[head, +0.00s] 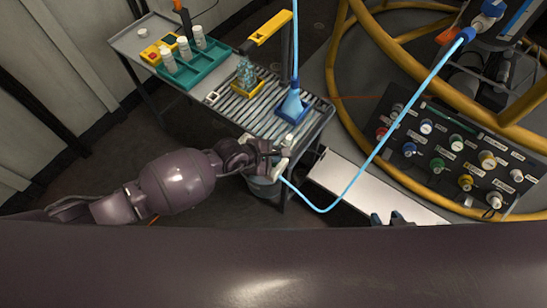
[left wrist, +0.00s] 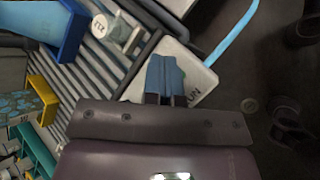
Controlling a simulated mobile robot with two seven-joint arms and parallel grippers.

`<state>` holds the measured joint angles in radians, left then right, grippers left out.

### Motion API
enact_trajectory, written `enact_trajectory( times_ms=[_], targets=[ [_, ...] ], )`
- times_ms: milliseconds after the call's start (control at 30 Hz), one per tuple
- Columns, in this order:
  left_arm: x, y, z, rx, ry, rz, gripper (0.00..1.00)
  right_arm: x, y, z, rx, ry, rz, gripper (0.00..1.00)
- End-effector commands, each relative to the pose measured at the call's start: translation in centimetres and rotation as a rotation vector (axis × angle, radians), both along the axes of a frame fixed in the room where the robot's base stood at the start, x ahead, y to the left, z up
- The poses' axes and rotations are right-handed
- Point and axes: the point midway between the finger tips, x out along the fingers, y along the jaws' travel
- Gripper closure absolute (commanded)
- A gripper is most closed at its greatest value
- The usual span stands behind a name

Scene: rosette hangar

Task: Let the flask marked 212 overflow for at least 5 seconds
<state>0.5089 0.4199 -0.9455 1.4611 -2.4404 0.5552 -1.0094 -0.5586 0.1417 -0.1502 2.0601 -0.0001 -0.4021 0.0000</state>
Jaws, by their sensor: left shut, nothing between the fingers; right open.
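A clear, bluish glass flask (head: 246,74) sits in a yellow holder (head: 250,90) on the slatted cart top; no number is readable on it. A small pale round-topped piece (head: 288,139) stands near the cart's front edge. In the left wrist view this piece (left wrist: 106,27) carries a mark that may read 212. My left gripper (head: 279,156) is shut and empty at that edge. Its blue fingertips (left wrist: 165,77) are over a white plate (left wrist: 201,82) lettered "UN", partly covered; contact is unclear. My right gripper (head: 392,217) is open and empty at the lower right.
A teal rack (head: 192,66) holds several white-capped bottles. A yellow arm (head: 268,27) overhangs the cart. A valve panel (head: 455,150) and yellow rails are at right. A bucket (head: 264,188) is below.

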Motion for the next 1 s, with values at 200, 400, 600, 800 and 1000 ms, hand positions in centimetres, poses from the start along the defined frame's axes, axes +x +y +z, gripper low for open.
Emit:
enact_trajectory(
  times_ms=[200,400,600,800,1000],
  targets=[
    [-0.03,0.03,-0.07,0.001,0.001,0.000,1.00,-0.07,-0.22,-0.03,-0.007,0.002,0.006,0.57],
    [-0.03,0.03,-0.07,0.001,0.001,0.000,1.00,-0.44,-0.39,-0.18,-0.011,0.009,0.007,0.57],
    [-0.03,0.03,-0.07,0.001,0.001,0.000,1.00,-0.84,-0.44,-0.36,-0.011,0.017,0.004,0.57],
    [-0.03,0.03,-0.07,0.001,0.001,0.000,1.00,-0.92,-0.31,-0.40,-0.005,0.018,-0.001,0.57],
    [-0.03,0.03,-0.07,0.001,0.001,0.000,1.00,-0.73,-0.07,-0.34,0.002,0.014,-0.006,0.57]
  ],
)
